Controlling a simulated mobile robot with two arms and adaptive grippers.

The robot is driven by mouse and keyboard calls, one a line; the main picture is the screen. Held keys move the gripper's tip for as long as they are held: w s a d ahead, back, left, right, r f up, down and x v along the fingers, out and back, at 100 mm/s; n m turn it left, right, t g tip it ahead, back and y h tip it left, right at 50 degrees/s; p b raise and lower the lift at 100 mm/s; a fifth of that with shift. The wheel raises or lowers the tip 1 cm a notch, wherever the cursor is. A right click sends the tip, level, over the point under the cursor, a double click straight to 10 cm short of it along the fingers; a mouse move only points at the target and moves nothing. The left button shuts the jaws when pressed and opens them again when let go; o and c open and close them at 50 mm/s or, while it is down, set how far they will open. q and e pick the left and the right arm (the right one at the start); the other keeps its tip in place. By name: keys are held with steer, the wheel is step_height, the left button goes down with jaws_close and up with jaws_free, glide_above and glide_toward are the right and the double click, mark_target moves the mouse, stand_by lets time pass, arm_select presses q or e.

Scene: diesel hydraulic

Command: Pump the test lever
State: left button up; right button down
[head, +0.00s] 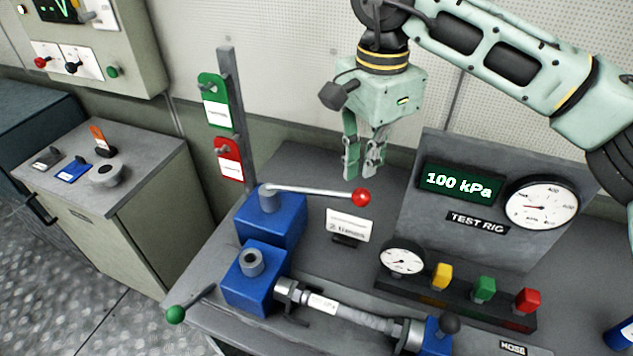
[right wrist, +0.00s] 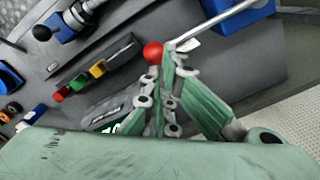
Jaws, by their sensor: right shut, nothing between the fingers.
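A silver lever (head: 315,191) with a red ball knob (head: 361,197) sits on a blue block (head: 270,222) on the bench and points right. My right gripper (head: 361,174) hangs just above and behind the knob in the head view, fingers down, shut and empty. In the right wrist view the red knob (right wrist: 153,53) shows right by the fingertips; I cannot tell whether they touch it. A second lever with a green knob (head: 175,314) sticks out at the front left of another blue block (head: 252,285). My left gripper is not in view.
The test rig panel (head: 480,241) stands right of the levers, reading 100 kPa, with a round gauge (head: 541,202). Yellow, green and red buttons (head: 485,288) and a hose (head: 350,313) lie in front. A post with green and red tags (head: 237,120) stands behind left.

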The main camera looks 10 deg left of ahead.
steer(key=shift+f, duration=0.1)
stand_by(0.3)
steer(key=shift+f+b, duration=3.85)
steer(key=shift+f, duration=1.5)
steer(key=shift+r+p, duration=3.65)
steer(key=shift+r, duration=1.8)
steer(key=shift+r+p, duration=1.85)
steer(key=shift+r, duration=0.65)
